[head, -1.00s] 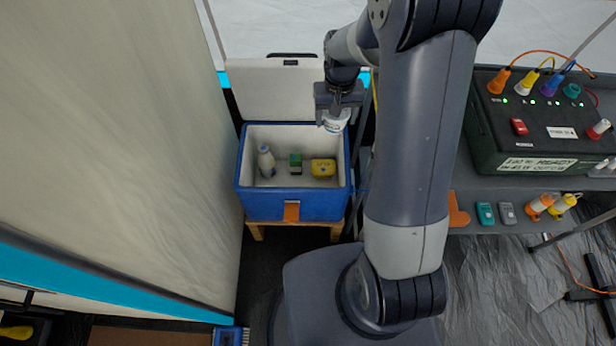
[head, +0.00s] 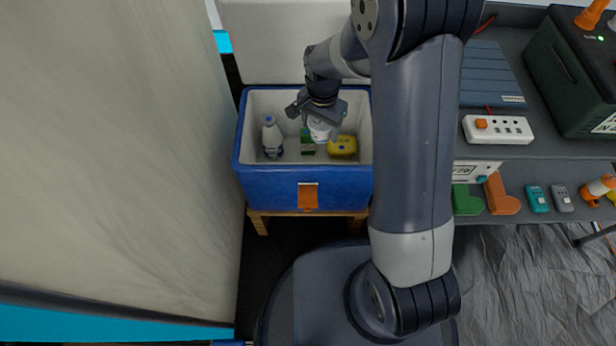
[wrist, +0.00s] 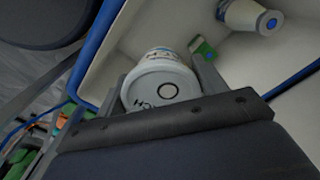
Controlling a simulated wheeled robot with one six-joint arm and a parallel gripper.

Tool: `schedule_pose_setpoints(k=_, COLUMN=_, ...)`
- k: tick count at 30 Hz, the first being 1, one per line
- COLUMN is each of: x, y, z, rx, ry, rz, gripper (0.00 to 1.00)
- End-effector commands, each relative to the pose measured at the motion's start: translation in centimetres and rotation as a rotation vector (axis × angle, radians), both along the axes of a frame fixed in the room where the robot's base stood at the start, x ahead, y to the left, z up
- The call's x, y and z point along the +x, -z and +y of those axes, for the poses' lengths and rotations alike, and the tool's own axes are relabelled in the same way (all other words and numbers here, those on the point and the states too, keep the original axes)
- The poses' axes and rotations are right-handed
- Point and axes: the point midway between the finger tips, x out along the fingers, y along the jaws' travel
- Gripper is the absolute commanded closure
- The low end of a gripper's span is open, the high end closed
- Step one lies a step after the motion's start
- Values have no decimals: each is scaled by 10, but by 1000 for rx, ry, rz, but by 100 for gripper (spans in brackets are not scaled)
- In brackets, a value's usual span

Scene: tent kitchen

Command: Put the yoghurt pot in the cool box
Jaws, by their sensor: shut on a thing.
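The yoghurt pot (head: 319,130) is a white pot with printed marks, held in my gripper (head: 318,118). In the wrist view the pot (wrist: 160,84) sits between the two fingers of my gripper (wrist: 165,85), its lid facing the camera. The blue cool box (head: 262,187) stands open with its white lid raised behind it. In the head view my gripper and the pot are over the box's opening. I cannot tell how far the pot is above the box floor.
In the box are a white bottle (head: 272,139) at the left, a green carton (head: 307,147) in the middle, partly behind the pot, and a yellow tub (head: 342,146) at the right. A tent wall is at the left. A grey shelf with a power strip (head: 497,129) is at the right.

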Motion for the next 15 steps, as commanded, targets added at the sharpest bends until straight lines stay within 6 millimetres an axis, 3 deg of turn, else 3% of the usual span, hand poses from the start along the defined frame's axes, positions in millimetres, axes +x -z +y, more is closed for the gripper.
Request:
schedule_pose_setpoints(k=1, x=-1, y=27, z=6, rx=0, ry=25, rz=0, gripper=63)
schedule_pose_setpoints(k=6, x=-5, y=62, z=21, rx=0, ry=116, rz=0, gripper=63)
schedule_pose_setpoints(k=15, x=-8, y=89, z=32, rx=0, ry=194, rz=0, gripper=63)
